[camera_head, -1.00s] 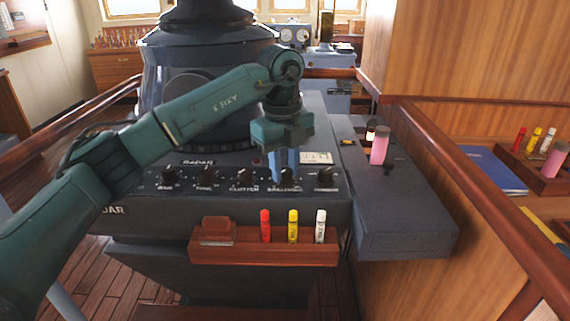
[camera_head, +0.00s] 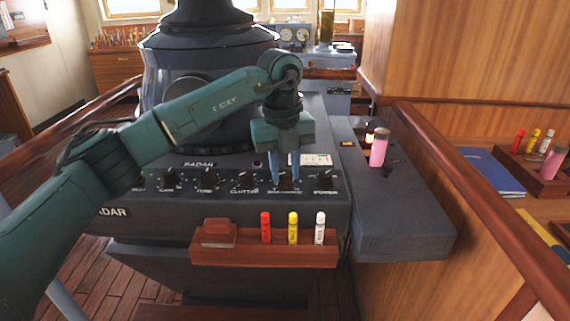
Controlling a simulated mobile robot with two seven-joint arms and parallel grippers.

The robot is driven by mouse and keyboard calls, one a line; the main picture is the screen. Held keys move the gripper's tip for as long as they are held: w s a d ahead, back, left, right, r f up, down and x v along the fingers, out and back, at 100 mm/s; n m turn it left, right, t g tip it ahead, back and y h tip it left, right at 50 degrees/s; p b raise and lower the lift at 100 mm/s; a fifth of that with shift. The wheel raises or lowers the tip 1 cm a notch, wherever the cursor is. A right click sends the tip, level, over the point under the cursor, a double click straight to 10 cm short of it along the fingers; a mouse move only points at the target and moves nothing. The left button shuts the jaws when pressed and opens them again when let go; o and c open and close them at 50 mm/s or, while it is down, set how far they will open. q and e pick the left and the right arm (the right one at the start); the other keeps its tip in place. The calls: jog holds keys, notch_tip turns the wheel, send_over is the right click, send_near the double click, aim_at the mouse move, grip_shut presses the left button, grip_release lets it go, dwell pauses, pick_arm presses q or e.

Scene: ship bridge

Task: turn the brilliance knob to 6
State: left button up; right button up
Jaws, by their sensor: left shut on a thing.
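The brilliance knob (camera_head: 285,182) is the fourth dark knob in the row on the radar panel (camera_head: 130,222). My left gripper (camera_head: 285,177) points down at it from above, its two blue fingers on either side, shut on the knob. The fingers partly cover the knob and its label, so its pointer and the number 6 cannot be read. My right gripper is not in view.
Other knobs sit close by: the clutter knob (camera_head: 244,180) to the left and another knob (camera_head: 323,179) to the right. A wooden rack (camera_head: 262,256) with red, yellow and white markers is below. A pink cylinder (camera_head: 379,150) stands on the right console.

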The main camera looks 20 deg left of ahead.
pick_arm(q)
jog(key=m+p, duration=0.1)
jog(key=m, duration=0.3)
jog(key=shift+r+m, duration=0.15)
jog(key=shift+m, duration=0.25)
jog(key=m, duration=0.2)
jog(key=shift+m, duration=0.3)
jog(key=m+p, duration=0.1)
jog(key=m, duration=0.2)
jog(key=shift+w+m+g, duration=0.1)
jog(key=shift+m+g, duration=0.2)
jog(key=shift+m, duration=0.1)
jog(key=m, duration=0.4)
jog(key=shift+p, duration=0.3)
jog(key=m, duration=0.6)
jog(key=shift+m, duration=0.4)
jog(key=m, duration=0.6)
jog(key=shift+d+y+p, duration=0.1)
jog(key=shift+y+p, duration=0.25)
jog(key=shift+y, duration=0.05)
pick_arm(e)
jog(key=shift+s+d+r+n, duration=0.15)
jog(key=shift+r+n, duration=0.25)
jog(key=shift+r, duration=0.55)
pick_arm(q)
jog(key=shift+m, duration=0.3)
jog(key=o, duration=1)
